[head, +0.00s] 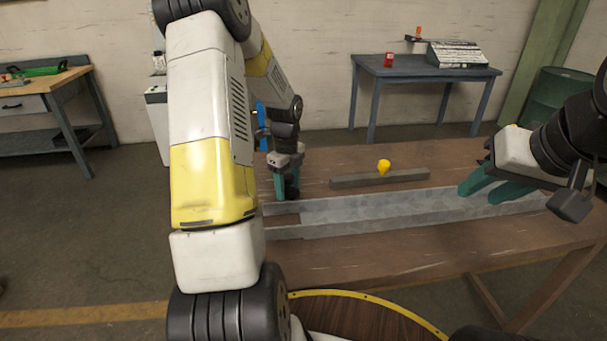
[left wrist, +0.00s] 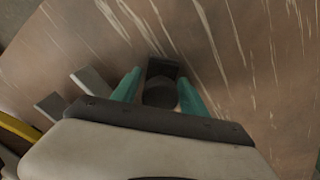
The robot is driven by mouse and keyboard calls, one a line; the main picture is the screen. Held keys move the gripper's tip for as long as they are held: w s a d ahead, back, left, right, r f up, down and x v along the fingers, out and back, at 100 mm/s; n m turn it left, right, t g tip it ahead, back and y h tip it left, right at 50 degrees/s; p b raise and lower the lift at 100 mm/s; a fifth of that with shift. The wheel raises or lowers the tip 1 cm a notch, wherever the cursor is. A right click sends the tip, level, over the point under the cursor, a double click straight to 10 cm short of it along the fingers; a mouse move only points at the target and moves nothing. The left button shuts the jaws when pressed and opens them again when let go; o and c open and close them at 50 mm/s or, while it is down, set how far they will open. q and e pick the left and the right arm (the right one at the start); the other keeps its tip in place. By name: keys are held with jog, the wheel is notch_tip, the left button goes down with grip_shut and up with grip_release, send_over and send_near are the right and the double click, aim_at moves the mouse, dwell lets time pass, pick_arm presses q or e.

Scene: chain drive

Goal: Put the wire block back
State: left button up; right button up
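A dark block with a rounded part (left wrist: 162,88) lies between the teal fingers of my left gripper (left wrist: 160,75) in the left wrist view. It may be the wire block, but its details are too dark to tell. In the head view my left gripper (head: 287,184) points down at the left end of the wooden table, with something dark between its fingers. I cannot tell whether the fingers touch the block or stand just beside it. My right gripper (head: 488,190) is open and empty, above the right part of the table.
Long grey metal rails (head: 390,212) run across the wooden table (head: 400,249). Behind them is a grey bar (head: 350,182) with a yellow knob-like piece (head: 384,166) at it. A blue-grey table (head: 400,68) stands at the back, a workbench (head: 55,88) at the left.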

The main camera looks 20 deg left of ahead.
aim_at(287, 176)
pick_arm(q)
jog(key=shift+o, duration=0.4)
notch_tip(287, 176, up, 11)
jog(key=shift+r, duration=0.75)
jog(key=s+d+r+n+t, duration=0.3)
jog(key=s+d+r+n, duration=0.5)
jog(key=s+r+n, duration=0.25)
jog(key=s+d+r+n+t+h, duration=0.1)
jog(key=s+d+n, duration=0.1)
jog(key=s+n, duration=0.3)
jog(key=s+d+r+n+t+h, duration=0.1)
jog(key=s+d+n+t, duration=0.1)
jog(key=s+n, duration=0.3)
jog(key=shift+s+d+n, duration=0.35)
jog(key=shift+s, duration=0.9)
